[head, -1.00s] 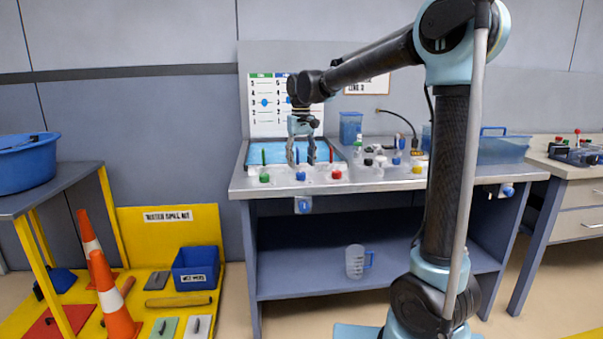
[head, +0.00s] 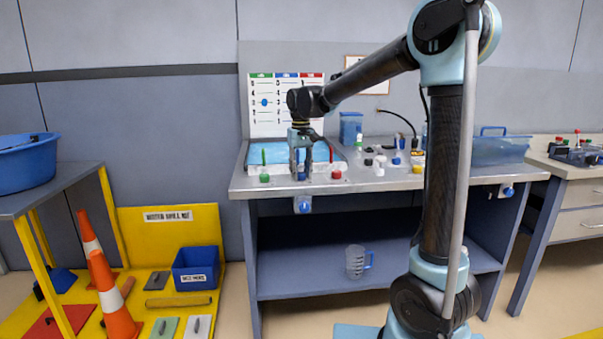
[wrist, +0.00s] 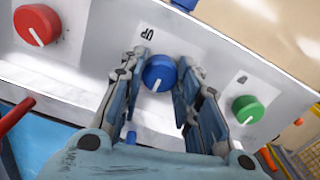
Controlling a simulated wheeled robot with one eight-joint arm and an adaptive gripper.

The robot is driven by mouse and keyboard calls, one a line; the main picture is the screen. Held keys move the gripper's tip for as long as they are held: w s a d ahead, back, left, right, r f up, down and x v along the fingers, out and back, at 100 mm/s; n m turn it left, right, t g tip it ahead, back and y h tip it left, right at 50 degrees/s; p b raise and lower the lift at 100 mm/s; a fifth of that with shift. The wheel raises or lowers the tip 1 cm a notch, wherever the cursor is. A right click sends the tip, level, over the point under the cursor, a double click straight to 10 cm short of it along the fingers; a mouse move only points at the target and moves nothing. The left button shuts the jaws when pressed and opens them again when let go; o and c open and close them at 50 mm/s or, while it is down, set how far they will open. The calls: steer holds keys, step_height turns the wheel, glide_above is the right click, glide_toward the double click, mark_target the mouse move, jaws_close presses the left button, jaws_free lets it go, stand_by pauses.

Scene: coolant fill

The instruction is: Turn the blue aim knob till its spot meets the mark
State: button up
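The blue knob (wrist: 159,72) has a white pointer line and sits on a white panel (wrist: 85,65) between the red knob (wrist: 37,25) and the green knob (wrist: 247,109). My gripper (wrist: 161,75) has one finger close against each side of the blue knob. In the head view my gripper (head: 301,172) is down at the panel and hides most of that knob. A blue round marker (head: 264,102) shows on the wall chart (head: 286,92), at the left column. I cannot tell whether it is the spot, and no aiming mark is clear.
Other blue knobs are on the bench front (head: 304,205) and farther right (head: 508,191). Green and red upright pieces stand behind the panel, either side of my gripper. Several small bottles and a blue container (head: 350,128) stand to the right on the bench.

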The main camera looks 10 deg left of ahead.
steer(key=shift+n, duration=0.4)
steer(key=n, duration=0.3)
steer(key=shift+d+n, duration=0.1)
steer(key=shift+n, duration=1.6)
steer(key=o, duration=1.1)
